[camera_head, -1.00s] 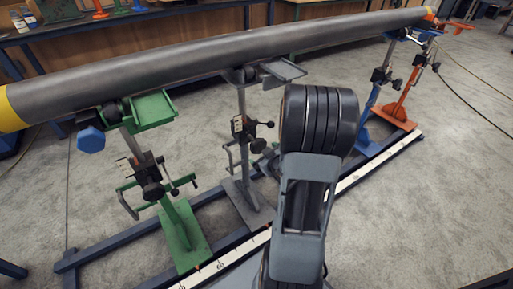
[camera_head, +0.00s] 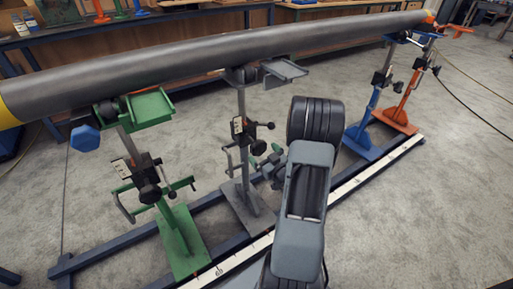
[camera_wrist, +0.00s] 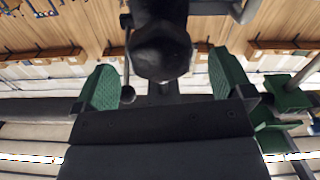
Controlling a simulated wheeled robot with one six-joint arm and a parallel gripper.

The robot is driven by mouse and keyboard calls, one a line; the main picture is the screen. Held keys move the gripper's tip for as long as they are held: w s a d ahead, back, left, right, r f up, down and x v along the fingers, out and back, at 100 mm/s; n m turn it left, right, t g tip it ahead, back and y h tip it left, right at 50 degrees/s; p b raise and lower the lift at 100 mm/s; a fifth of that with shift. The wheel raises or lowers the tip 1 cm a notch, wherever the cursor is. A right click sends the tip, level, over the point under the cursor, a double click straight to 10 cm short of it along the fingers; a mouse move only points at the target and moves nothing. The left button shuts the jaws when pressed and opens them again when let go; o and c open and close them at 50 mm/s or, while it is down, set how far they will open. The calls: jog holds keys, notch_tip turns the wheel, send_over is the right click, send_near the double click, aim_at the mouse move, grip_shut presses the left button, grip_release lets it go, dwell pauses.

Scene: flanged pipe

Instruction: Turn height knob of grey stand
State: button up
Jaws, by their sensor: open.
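The grey stand (camera_head: 243,110) stands under the middle of the long pipe (camera_head: 200,62), between the green stand and the blue stand. Its black height knob (camera_head: 258,147) is partly hidden beside my gripper in the head view. In the wrist view the dark round knob (camera_wrist: 162,50) is large and lies between the two green finger pads, with a gap on each side. My gripper (camera_head: 268,163) is open at the right of the grey stand's post, close to the knob. A thin lever with a black ball (camera_wrist: 128,95) shows near the left pad.
The green stand (camera_head: 180,235) is at the left, with its own knob and crank. The blue stand (camera_head: 362,135) and orange stand (camera_head: 402,105) are at the right. A floor rail with a white scale (camera_head: 350,185) runs below. A workbench (camera_head: 150,20) is behind.

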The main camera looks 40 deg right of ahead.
aim_at(256, 146)
jog(key=shift+w+d+b, duration=0.15)
jog(key=shift+w+b, duration=0.25)
jog(key=shift+w, duration=2.45)
jog(key=c, duration=0.9)
jog(key=m, duration=0.5)
